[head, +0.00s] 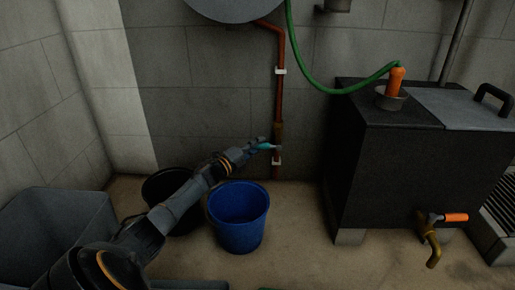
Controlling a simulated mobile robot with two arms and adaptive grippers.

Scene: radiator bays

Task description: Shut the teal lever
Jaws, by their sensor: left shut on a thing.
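A teal lever (265,146) sticks out to the left from a valve on a vertical copper pipe (279,105) by the back wall. My left gripper (256,146) reaches in from the lower left and is shut on the teal lever. The gripper hides part of the lever, and its exact angle is hard to tell at this size. My right gripper is not in view.
A dark tank (370,180) with an orange-handled tap (455,217) stands at right. A green hose (312,75) hangs above. A grey bin (40,215) is at left.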

